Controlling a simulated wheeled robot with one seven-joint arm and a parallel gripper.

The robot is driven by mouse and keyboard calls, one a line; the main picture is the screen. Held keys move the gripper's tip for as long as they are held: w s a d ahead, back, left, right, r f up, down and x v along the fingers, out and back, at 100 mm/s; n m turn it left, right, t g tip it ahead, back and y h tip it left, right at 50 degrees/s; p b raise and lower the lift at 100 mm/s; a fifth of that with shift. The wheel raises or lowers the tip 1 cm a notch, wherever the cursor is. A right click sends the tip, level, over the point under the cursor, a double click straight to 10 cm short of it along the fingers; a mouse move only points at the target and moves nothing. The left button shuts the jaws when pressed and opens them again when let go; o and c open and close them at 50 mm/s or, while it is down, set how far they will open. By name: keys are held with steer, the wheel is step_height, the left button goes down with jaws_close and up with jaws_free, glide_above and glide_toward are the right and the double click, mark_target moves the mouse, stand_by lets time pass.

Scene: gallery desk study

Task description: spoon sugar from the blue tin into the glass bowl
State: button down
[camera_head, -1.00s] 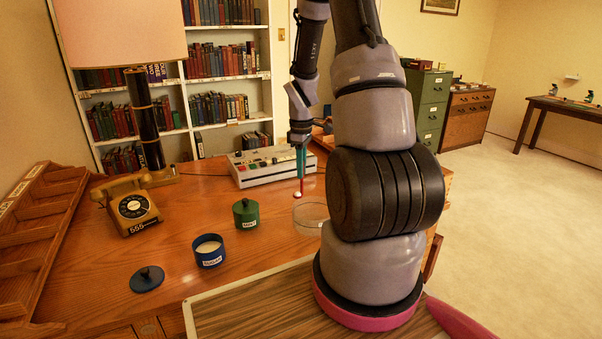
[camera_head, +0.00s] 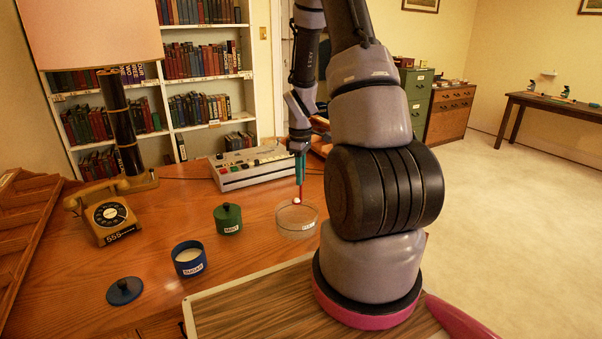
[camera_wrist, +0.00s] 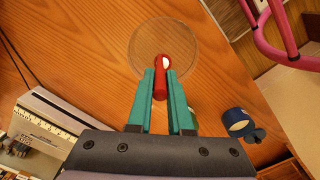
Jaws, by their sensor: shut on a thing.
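My gripper (camera_head: 300,158) is shut on a red spoon (camera_head: 299,187). The spoon hangs down, with a white heap of sugar at its lower end, and also shows between the teal fingers in the wrist view (camera_wrist: 160,80). The clear glass bowl (camera_head: 297,222) stands on the desk directly under the spoon tip, which appears over its far rim; exact height is hard to tell. The blue tin (camera_head: 189,262), labelled and open with white sugar inside, stands to the left. Its blue lid (camera_head: 124,291) lies on the desk beside it.
A green lidded tin (camera_head: 228,219) stands between the blue tin and the bowl. A pale machine with buttons (camera_head: 249,168) is behind. A yellow telephone (camera_head: 108,217), a lamp (camera_head: 122,120) and a wooden rack (camera_head: 22,225) are at left. Bare desk lies around the bowl.

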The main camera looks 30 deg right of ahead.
steer(key=shift+s+a+f+t+h, duration=0.1)
steer(key=shift+s+a+t+h, duration=0.2)
steer(key=shift+s+t, duration=0.4)
steer(key=shift+s+a+f+t+h, duration=0.1)
steer(key=shift+s+a+t+h, duration=0.2)
steer(key=shift+s+t, duration=0.35)
steer(key=shift+w, duration=0.15)
steer(key=shift+s+a+f+t, duration=0.15)
steer(key=shift+s+t, duration=0.35)
steer(key=shift+t, duration=0.15)
